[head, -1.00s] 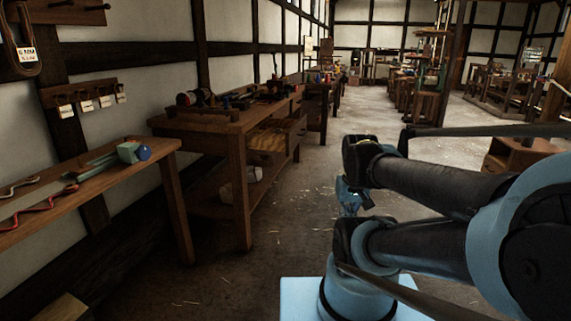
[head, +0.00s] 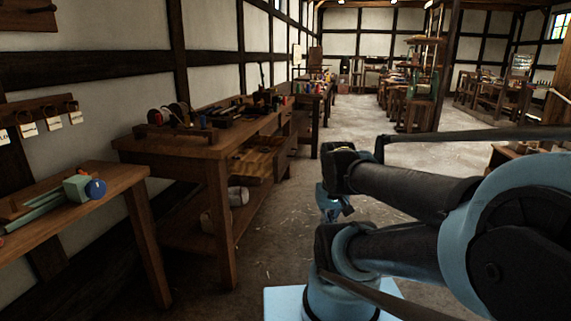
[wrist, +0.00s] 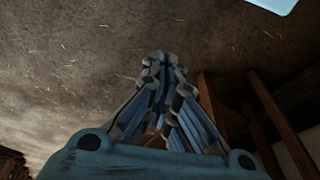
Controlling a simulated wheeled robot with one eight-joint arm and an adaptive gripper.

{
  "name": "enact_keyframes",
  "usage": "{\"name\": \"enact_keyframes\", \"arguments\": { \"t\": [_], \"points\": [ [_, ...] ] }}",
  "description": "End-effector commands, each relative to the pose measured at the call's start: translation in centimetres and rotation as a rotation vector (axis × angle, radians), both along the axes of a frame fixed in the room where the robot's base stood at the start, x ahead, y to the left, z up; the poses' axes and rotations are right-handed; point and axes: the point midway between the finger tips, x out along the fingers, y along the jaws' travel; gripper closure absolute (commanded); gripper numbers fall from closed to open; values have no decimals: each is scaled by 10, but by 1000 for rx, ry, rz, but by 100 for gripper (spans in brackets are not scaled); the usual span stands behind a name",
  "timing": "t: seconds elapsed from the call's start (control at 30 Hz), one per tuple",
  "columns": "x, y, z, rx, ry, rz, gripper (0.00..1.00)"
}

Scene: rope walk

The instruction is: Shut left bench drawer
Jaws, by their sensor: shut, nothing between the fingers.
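The wooden bench (head: 165,152) stands along the left wall in the head view. Its near drawer, the left one as one faces the bench, (head: 252,163) looks pulled out, with its light wooden inside showing under the bench top. My gripper (head: 330,208) hangs over the floor of the aisle, to the right of the drawer and apart from it. In the wrist view my gripper (wrist: 163,62) is shut and empty, with bare floor beyond its fingertips. The drawer cannot be made out for certain in the wrist view.
A nearer table (head: 125,178) at the left carries a green tool with a blue knob (head: 95,188). Reels and tools lie on the bench top. A white roll (head: 238,196) rests on the bench's lower shelf. The aisle floor (head: 285,215) beside the bench is clear.

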Motion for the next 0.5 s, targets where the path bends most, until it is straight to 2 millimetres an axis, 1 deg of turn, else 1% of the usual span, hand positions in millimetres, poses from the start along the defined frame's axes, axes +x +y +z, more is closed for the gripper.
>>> {"name": "enact_keyframes", "arguments": {
  "t": [0.2, 0.27, 0.3, 0.37, 0.47, 0.5],
  "points": [
    [0, 0, 0, 0, 0, 0, 100],
    [-7, 0, 5, 2, -12, -1, 100],
    [-6, 1, 7, 5, -15, -1, 100],
    [0, 2, 11, 12, -19, -4, 100],
    [18, 6, 23, 32, -30, -8, 100],
    [27, 8, 28, 41, -37, -11, 100]
  ]
}}
